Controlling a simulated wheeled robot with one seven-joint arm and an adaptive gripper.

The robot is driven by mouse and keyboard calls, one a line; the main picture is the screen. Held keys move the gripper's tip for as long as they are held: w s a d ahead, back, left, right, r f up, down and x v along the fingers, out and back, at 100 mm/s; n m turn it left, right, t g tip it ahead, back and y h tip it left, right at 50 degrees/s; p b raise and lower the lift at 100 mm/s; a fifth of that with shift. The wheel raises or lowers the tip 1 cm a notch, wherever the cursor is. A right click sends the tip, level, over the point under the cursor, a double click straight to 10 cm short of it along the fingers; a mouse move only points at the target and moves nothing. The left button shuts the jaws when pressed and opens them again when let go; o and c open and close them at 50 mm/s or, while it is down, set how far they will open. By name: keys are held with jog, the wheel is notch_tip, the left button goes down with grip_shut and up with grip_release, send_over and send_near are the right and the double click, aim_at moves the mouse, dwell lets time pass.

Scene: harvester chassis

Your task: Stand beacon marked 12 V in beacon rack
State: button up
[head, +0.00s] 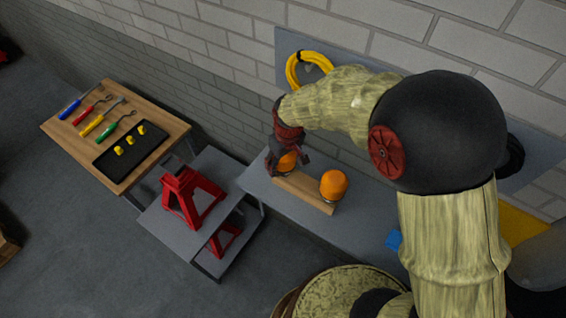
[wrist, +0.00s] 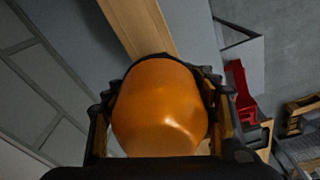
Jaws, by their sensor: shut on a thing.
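My gripper (head: 288,165) is shut on an orange beacon (head: 287,162) at the left end of a wooden beacon rack (head: 300,192) on the grey bench. The held beacon (wrist: 158,108) fills the middle of the wrist view, between both fingers, with the rack's plank (wrist: 140,25) beyond it. I cannot tell whether its base is seated in the rack or just above it. A second orange beacon (head: 334,184) stands upright at the rack's right end. No voltage marking is readable on either beacon.
A red jack stand (head: 190,197) stands on a grey stand left of the bench. Further left is a wooden table (head: 165,125) with screwdrivers and a black tray (head: 130,152). A yellow hose coil (head: 305,68) hangs on the wall behind. A blue item (head: 394,240) lies right on the bench.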

jog(key=o, duration=1.8)
jog(key=shift+c, duration=0.2)
jog(key=r, duration=0.4)
jog(key=s+r, duration=0.1)
jog(key=r, duration=0.7)
jog(key=shift+s+d, duration=0.15)
jog(key=shift+d, duration=0.2)
jog(key=s+d+m+t+b, duration=0.2)
jog(key=s+d+m+b, duration=0.1)
jog(key=s+d+b, duration=0.4)
jog(key=s+d+m+t+b, duration=0.2)
jog(key=s+d+b, duration=0.4)
jog(key=s, duration=0.6)
jog(key=shift+d+f+m+h+b, duration=0.3)
jog(key=shift+d+m+b, duration=0.1)
jog(key=shift+m+b, duration=0.15)
